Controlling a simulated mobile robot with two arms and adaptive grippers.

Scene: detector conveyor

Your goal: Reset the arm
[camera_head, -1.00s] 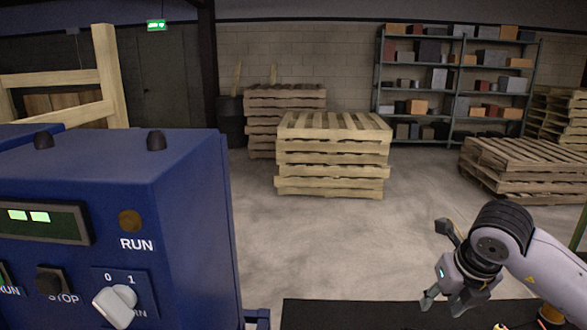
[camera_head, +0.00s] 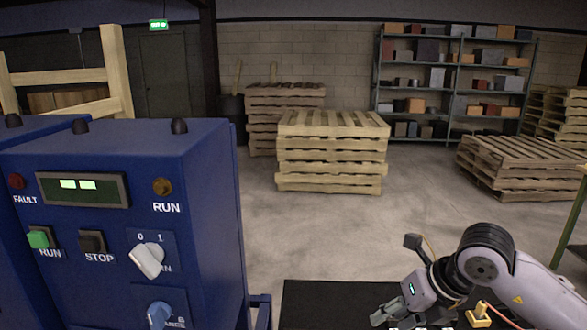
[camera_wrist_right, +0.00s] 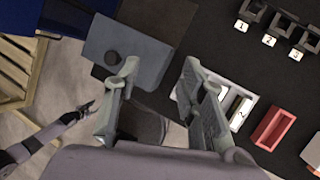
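My right arm comes in at the lower right of the head view. Its gripper (camera_head: 392,316) is low, over the black surface, right of the blue control cabinet (camera_head: 200,200). In the right wrist view the two fingers (camera_wrist_right: 160,78) are spread, with nothing held between them. A grey-blue plate with a dark round knob (camera_wrist_right: 130,50) lies beyond the fingertips. Another arm, apparently my left one, shows at the left of the wrist view; its small dark gripper (camera_wrist_right: 84,108) is too small to read. The left gripper is outside the head view.
The cabinet carries a white rotary switch (camera_head: 148,260), a green button (camera_head: 40,238) and a blue switch (camera_head: 160,314). In the wrist view a red tray (camera_wrist_right: 271,128) and numbered slots (camera_wrist_right: 268,40) sit on a black surface. Pallets (camera_head: 332,150) stand farther back on open floor.

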